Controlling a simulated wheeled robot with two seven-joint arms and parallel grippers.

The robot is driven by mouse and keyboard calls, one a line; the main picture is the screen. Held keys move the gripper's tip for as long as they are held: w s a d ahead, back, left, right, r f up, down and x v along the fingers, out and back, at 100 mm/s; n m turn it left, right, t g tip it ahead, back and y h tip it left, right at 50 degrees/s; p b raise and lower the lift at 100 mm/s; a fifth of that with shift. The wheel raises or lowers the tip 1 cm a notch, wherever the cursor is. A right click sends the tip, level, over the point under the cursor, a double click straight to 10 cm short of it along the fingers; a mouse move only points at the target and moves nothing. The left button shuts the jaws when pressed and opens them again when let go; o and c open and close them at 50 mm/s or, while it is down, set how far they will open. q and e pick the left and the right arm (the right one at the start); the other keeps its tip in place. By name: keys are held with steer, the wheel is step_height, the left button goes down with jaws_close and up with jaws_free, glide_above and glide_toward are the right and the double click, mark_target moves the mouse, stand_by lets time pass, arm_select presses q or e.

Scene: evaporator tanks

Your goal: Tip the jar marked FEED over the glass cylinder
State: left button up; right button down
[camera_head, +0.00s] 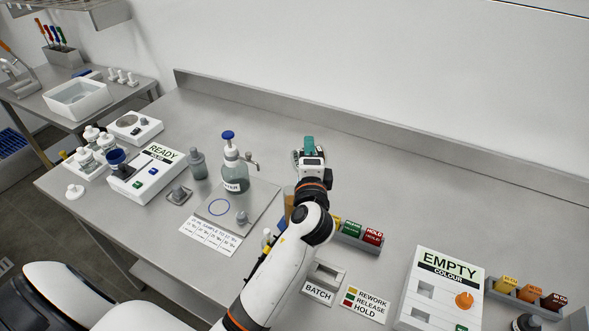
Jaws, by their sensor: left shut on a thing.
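My left gripper (308,153) is above the back middle of the bench, its arm reaching up from the bottom of the picture. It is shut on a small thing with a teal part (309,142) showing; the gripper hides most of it. No FEED marking can be read, so I cannot tell whether this is the jar. A narrow amber-brown upright cylinder (289,198) stands just left of my wrist, partly covered by my arm; I cannot tell whether it is the glass cylinder. My right gripper is not in view.
A blue-topped bottle (234,173) stands left of my arm, near a grey plate (213,221). The EMPTY colour box (439,290) and BATCH holder (321,285) are in front right. The bench's back right is clear.

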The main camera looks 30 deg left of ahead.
arm_select(q)
steer(key=shift+r+b, duration=0.1)
steer(key=shift+b, duration=0.25)
stand_by(1.1)
steer(key=shift+r+p, duration=0.1)
steer(key=shift+p, duration=0.75)
steer(key=shift+m+p, duration=0.3)
steer(key=shift+p, duration=0.15)
steer(key=shift+f, duration=0.25)
steer(key=shift+w+d+f+m+g+p, duration=0.15)
steer(key=shift+m+p, duration=0.15)
steer(key=shift+p, duration=0.35)
steer(key=shift+s+a+m+g+p, duration=0.15)
steer(key=shift+m+p, duration=0.15)
steer(key=shift+p, duration=0.3)
steer(key=shift+w+d+f, duration=0.1)
steer(key=shift+f, duration=0.05)
